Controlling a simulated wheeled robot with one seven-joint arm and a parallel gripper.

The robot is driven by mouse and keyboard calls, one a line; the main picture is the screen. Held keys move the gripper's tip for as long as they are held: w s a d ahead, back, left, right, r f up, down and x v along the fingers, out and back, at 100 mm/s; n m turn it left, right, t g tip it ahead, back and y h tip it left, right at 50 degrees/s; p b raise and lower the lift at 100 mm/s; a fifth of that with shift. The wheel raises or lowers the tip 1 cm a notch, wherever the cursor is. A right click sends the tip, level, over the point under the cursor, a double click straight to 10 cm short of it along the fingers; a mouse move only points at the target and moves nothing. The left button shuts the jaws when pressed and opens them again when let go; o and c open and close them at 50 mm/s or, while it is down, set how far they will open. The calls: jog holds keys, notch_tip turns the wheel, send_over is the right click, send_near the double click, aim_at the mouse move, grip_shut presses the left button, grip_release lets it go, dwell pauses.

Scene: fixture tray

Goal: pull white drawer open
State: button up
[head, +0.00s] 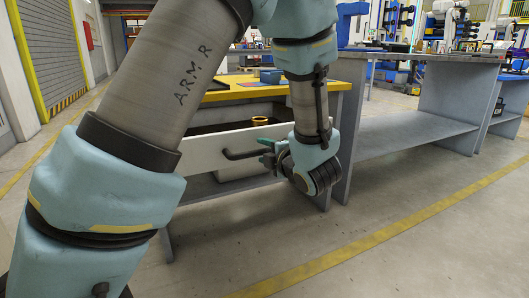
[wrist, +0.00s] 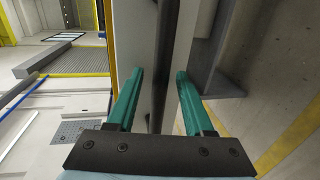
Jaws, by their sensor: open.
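The white drawer (head: 208,154) sits under a yellow-edged table top. Its front stands out from the table, and the dark inside shows above it, so it is at least partly open. A dark bar handle (head: 240,155) is on its front. My gripper (head: 268,143) is at the right end of the handle, partly hidden by my wrist. In the wrist view, the green fingers (wrist: 158,95) are open and apart, with the dark handle (wrist: 162,65) running between them. Whether either finger touches it, I cannot tell.
A yellow ring-shaped thing (head: 260,120) shows at the drawer's inside. The yellow-edged table top (head: 225,95) is above the drawer. A grey workbench (head: 420,57) stands to the right. The floor (head: 400,215) in front is clear.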

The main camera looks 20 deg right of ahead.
jog(key=p+v, duration=0.2)
jog(key=v, duration=0.8)
jog(key=shift+s, duration=0.4)
